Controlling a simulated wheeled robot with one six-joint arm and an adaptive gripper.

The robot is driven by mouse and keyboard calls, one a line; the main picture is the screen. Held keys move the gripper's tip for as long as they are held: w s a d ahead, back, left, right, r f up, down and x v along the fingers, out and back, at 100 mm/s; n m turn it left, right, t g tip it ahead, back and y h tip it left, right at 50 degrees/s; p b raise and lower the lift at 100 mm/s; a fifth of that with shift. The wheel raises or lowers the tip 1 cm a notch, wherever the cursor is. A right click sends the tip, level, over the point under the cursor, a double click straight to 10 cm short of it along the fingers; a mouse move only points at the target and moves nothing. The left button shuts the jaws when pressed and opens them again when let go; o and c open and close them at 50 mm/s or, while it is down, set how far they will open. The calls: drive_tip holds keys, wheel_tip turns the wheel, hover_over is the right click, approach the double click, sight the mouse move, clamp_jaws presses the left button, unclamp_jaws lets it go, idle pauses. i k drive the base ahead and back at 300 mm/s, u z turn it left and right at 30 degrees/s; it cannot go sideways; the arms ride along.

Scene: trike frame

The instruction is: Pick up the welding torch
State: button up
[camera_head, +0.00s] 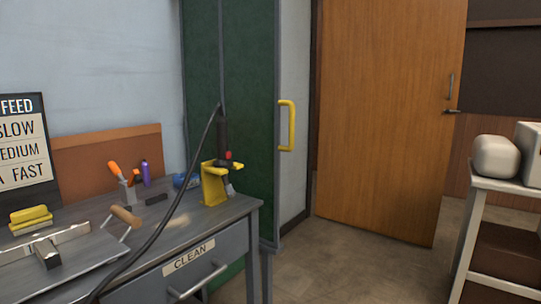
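The welding torch (222,142) is black with a small red part near its middle. It sits tilted nearly upright in a yellow holder (213,186) at the right end of the grey workbench (240,206). Its tip points down beside the holder. A black cable (187,183) runs from its top down and left across the front of the bench, out of the bottom of the picture. My gripper is not in view.
On the bench stand a cup (127,192) of tools, a purple bottle (146,172), a wooden-handled tool (126,216) and yellow blocks (30,214). A green screen (250,110) stands behind the torch. The floor (345,262) to the right is clear before a shelf (479,225).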

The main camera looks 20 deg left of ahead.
sight(222, 140)
drive_tip(key=u, duration=0.15)
drive_tip(key=i, duration=1.05)
drive_tip(key=u, duration=0.75)
